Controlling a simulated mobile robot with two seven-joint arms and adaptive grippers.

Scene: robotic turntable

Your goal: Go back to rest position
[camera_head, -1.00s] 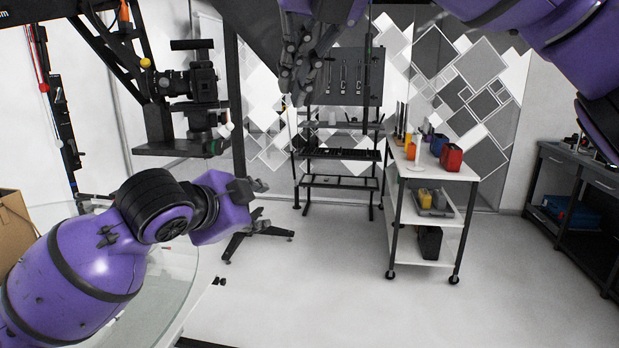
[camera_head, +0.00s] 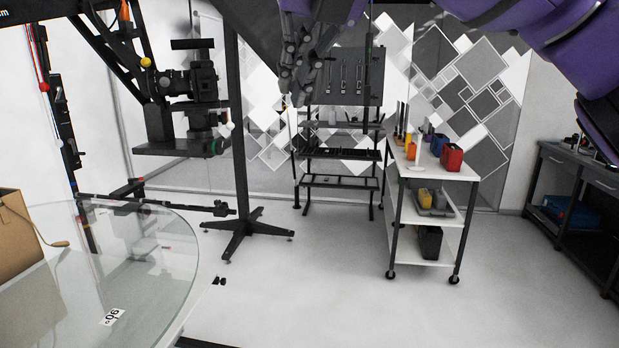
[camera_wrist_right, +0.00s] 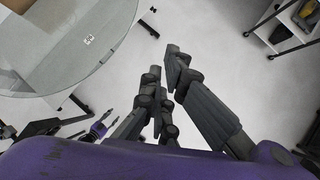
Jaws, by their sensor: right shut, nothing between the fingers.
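My right gripper (camera_head: 296,97) hangs at the top middle of the head view, fingers pointing down, in front of the tool rack. Its dark fingers (camera_wrist_right: 170,72) also show in the right wrist view, above bare floor, with nothing between them. It is shut and empty. My purple right arm comes in from the top right of the head view. My left arm and left gripper are not in the head view. The glass turntable (camera_head: 150,262) is at the lower left, apart from the right gripper.
A brown box (camera_head: 18,235) stands on the turntable. A camera on a stand (camera_head: 190,85) is behind it. A white trolley (camera_head: 445,168) with containers stands right of centre, a dark workbench (camera_head: 585,170) at the far right. The middle floor is clear.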

